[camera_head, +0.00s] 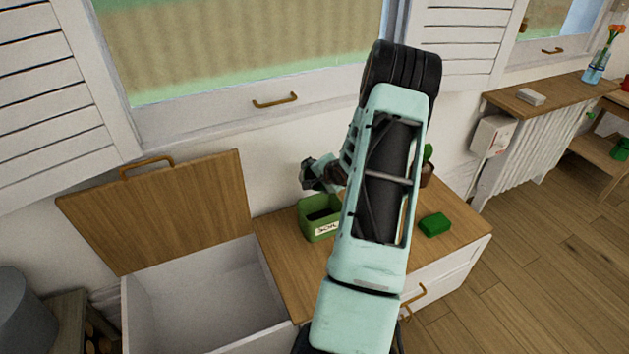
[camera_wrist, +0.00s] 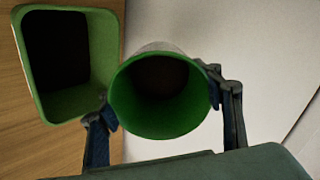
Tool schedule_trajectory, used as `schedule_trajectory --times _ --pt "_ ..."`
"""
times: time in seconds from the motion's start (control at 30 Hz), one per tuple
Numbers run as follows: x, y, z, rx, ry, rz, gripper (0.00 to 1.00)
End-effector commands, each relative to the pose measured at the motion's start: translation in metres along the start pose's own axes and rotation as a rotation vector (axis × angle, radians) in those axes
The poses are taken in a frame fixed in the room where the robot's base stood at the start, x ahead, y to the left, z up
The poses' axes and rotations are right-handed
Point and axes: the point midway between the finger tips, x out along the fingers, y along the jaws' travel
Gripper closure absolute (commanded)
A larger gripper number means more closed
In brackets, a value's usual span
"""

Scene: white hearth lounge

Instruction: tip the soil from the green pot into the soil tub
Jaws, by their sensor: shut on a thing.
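The green pot (camera_wrist: 160,122) is between the two fingers of my gripper (camera_wrist: 163,104) in the wrist view. Its round mouth faces the camera and its inside is dark, so I cannot tell how much soil it holds. The green soil tub (camera_head: 312,229), with a label reading SOIL, stands on the wooden cabinet top. Its open mouth and dark inside show beside the pot in the wrist view (camera_wrist: 103,52). In the head view my gripper (camera_head: 318,174) is just above the tub, partly behind my arm; the pot is not clear there.
An open white chest (camera_head: 200,292) with its wooden lid (camera_head: 160,212) raised stands left of the tub. A green block (camera_head: 435,224) and a potted plant (camera_head: 428,168) are on the cabinet top (camera_head: 463,222) to the right. The wall and window (camera_head: 250,45) are close behind.

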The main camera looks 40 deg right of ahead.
Motion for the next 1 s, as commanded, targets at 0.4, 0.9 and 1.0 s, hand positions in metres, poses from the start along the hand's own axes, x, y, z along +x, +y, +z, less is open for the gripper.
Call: schedule_trajectory --times 0.4,0.9,1.0 --pt "0.0011 0.0018 0.0006 0.001 0.02 -0.046 0.71" --pt "0.0016 0.0023 0.0006 0.001 0.043 -0.103 0.71" --pt "0.0015 0.0023 0.0003 0.001 0.049 -0.114 0.71"
